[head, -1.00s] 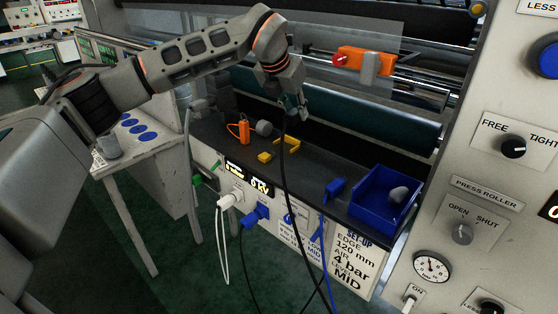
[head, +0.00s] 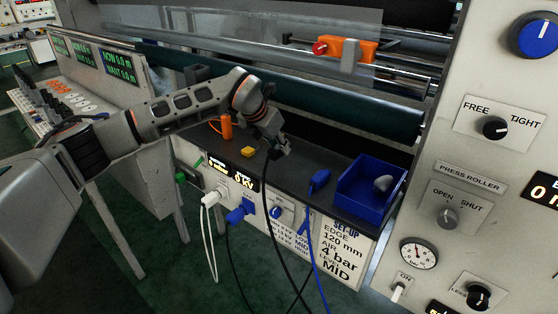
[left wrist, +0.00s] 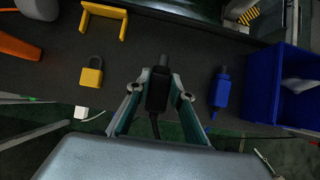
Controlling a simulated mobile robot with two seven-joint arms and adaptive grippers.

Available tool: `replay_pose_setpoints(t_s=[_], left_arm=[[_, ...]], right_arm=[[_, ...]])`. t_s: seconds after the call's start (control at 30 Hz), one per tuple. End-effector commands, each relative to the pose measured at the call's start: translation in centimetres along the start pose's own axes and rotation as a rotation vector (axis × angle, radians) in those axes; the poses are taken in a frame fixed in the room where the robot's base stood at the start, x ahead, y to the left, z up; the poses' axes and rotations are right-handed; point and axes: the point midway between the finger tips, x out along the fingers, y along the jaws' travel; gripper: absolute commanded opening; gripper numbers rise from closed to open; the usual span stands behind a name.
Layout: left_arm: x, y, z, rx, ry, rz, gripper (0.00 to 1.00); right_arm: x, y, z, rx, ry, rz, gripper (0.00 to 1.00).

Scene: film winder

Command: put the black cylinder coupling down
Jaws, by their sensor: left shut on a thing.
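My left gripper (head: 279,150) is shut on the black cylinder coupling, at the front of the dark shelf (head: 305,158). In the left wrist view the black coupling (left wrist: 158,92) sits between the two fingers, its narrow tip pointing away from the gripper over the shelf. Its black cable trails back between the fingers and hangs down past the shelf front in the head view. I cannot tell whether the coupling touches the shelf. In the head view the coupling is mostly hidden by the gripper. My right gripper is not in view.
A blue coupling (left wrist: 221,91) lies right of the gripper, then a blue bin (head: 360,198) with a grey object. A yellow padlock (left wrist: 92,73), a yellow bracket (left wrist: 104,16) and an orange object (head: 226,126) are to the left. Shelf surface between padlock and blue coupling looks clear.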

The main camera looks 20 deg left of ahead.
Motion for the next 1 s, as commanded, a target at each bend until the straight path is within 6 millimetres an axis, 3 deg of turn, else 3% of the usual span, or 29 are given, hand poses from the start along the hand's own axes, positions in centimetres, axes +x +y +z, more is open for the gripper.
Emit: replay_pose_setpoints(t_s=[0.23, 0.5, 0.83, 0.87, 0.9, 1.0], left_arm=[[1.4, 0.0, -0.8, 0.000, 0.000, 0.000, 0.00], [4.3, -0.1, -2.7, 0.000, 0.000, -0.001, 0.00], [4.5, -0.1, -2.8, 0.000, -0.001, 0.000, 0.00], [4.5, -0.1, -2.8, 0.000, -0.001, 0.000, 0.29], [4.4, -0.1, -2.8, 0.000, -0.001, 0.000, 0.38], [4.4, -0.1, -2.8, 0.000, 0.000, 0.000, 0.38]], right_arm=[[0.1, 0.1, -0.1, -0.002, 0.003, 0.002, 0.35], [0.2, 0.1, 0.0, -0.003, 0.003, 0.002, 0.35], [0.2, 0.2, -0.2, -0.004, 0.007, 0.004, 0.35], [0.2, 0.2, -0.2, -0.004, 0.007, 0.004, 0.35], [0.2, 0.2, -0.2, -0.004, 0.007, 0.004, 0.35], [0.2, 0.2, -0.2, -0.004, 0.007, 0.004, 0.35]])
